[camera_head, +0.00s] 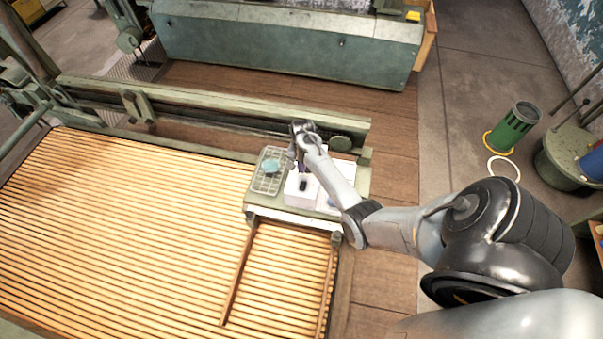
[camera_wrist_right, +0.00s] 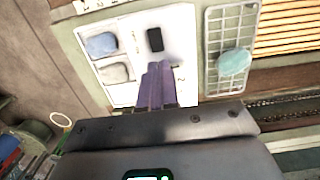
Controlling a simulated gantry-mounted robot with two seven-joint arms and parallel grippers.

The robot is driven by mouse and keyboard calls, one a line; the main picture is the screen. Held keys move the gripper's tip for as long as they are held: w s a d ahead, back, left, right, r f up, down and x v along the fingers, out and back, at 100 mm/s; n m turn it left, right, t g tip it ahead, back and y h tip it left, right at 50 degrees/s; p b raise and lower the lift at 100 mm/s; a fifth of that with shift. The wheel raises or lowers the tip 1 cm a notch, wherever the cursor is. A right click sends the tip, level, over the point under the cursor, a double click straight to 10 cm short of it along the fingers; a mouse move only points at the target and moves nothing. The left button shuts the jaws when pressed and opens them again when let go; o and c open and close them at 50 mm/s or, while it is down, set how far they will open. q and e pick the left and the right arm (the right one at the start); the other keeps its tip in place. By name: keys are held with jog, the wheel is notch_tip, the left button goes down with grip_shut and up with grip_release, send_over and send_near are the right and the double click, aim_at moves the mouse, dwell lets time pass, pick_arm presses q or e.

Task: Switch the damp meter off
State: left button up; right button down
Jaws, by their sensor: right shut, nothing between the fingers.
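The damp meter looks to be the small white box (camera_head: 296,194) on the pale green shelf at the end of the slatted bed. A black switch-like piece (camera_head: 303,185) sits on its face and also shows in the right wrist view (camera_wrist_right: 154,40). I cannot tell which way the switch is set. My right gripper (camera_head: 301,170) is over the shelf beside the box. In the wrist view its purple fingers (camera_wrist_right: 157,68) are together and empty, pointing towards the black piece; whether they touch the box I cannot tell. My left gripper is not in view.
A pale green grid tray (camera_head: 266,184) with a teal oval piece (camera_head: 271,166) lies left of the box. A white sheet or tray with a blue piece (camera_wrist_right: 102,45) and a grey piece (camera_wrist_right: 115,73) lies on the other side. The slatted bed (camera_head: 120,220) is clear.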

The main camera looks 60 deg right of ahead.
jog(key=shift+d+r, duration=0.15)
jog(key=shift+r, duration=1.05)
jog(key=shift+d+r, duration=0.15)
jog(key=shift+r, duration=1)
jog(key=shift+w, duration=0.1)
